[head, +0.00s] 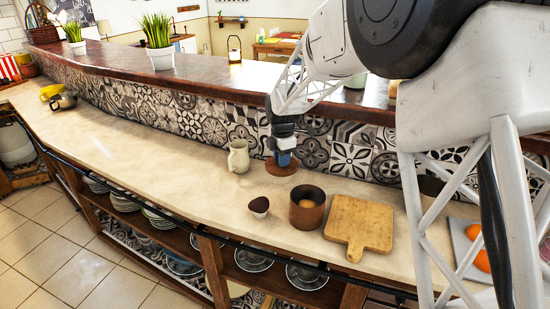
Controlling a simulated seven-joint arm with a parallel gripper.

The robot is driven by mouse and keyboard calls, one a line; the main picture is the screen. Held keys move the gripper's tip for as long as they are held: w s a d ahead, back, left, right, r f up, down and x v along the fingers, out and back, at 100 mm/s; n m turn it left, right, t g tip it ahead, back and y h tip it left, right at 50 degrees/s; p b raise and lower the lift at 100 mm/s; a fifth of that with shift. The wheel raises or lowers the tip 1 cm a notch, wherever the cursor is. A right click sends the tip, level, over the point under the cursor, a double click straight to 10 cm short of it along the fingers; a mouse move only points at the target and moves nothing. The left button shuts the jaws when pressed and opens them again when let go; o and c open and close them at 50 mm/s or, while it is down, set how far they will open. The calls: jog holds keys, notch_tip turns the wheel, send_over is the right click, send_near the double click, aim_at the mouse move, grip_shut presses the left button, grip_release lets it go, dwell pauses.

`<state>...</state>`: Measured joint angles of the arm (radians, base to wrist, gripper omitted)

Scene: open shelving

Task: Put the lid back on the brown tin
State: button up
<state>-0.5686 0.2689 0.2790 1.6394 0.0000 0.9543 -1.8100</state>
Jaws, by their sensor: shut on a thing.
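The brown tin (304,217) stands upright and open on the pale counter, with a light brown round thing inside. The lid (281,169), a flat brown disc, is behind the tin and slightly to its left in the picture, apart from it. My gripper (284,157) points down from above and is shut on the lid at its middle. The fingertips are small and partly hidden. I cannot tell whether the lid touches the counter or hangs just above it.
A cream jug (238,157) stands left of the lid. A small dark-topped cup (259,206) is left of the tin, and a wooden board (360,226) lies close on its right. The tiled wall (200,115) rises behind. The counter's left stretch is largely clear.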

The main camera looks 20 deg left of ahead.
jog(key=s+d+r, duration=0.4)
jog(key=s+d, duration=0.5)
jog(key=d, duration=0.2)
jog(key=shift+d+r+n, duration=0.3)
jog(key=shift+d+n, duration=0.1)
jog(key=shift+s+f, duration=0.1)
jog(key=shift+f, duration=0.15)
jog(key=shift+f, duration=2.9)
jog(key=shift+f, duration=0.2)
dwell(0.3)
jog(key=o, duration=1.5)
jog(key=shift+c, duration=0.2)
jog(key=shift+r, duration=0.2)
notch_tip(320, 180, up, 6)
jog(key=shift+r, duration=0.25)
dwell(0.6)
